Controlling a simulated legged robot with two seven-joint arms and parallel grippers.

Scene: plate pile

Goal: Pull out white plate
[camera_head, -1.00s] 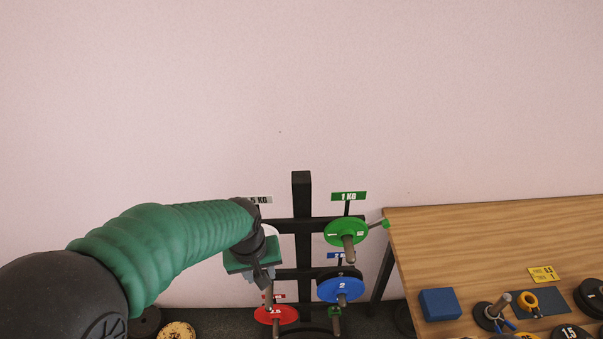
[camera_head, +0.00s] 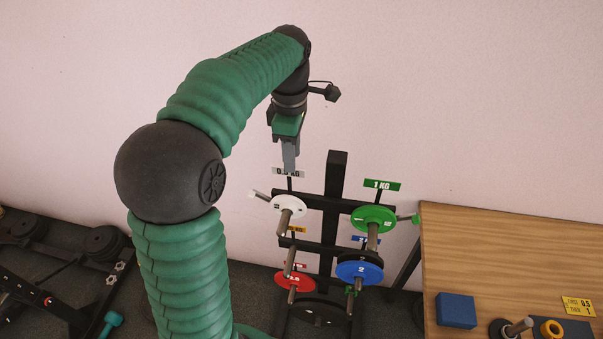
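The white plate (camera_head: 284,207) hangs on the upper left peg of the black rack (camera_head: 335,190), under the partly hidden 0.5 KG label (camera_head: 283,172). The peg sticks out through its middle. My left gripper (camera_head: 289,158) points down above the plate, in front of that label. A gap shows between the gripper and the plate, and it holds nothing that I can see. The fingers overlap from this angle, so their opening is unclear. My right gripper is out of view.
On the rack, a green plate (camera_head: 373,219) hangs at upper right, a blue plate (camera_head: 359,272) below it, and a red plate (camera_head: 296,281) at lower left. A wooden table (camera_head: 500,250) with a blue block (camera_head: 456,310) stands at right. Gym gear lies on the left floor.

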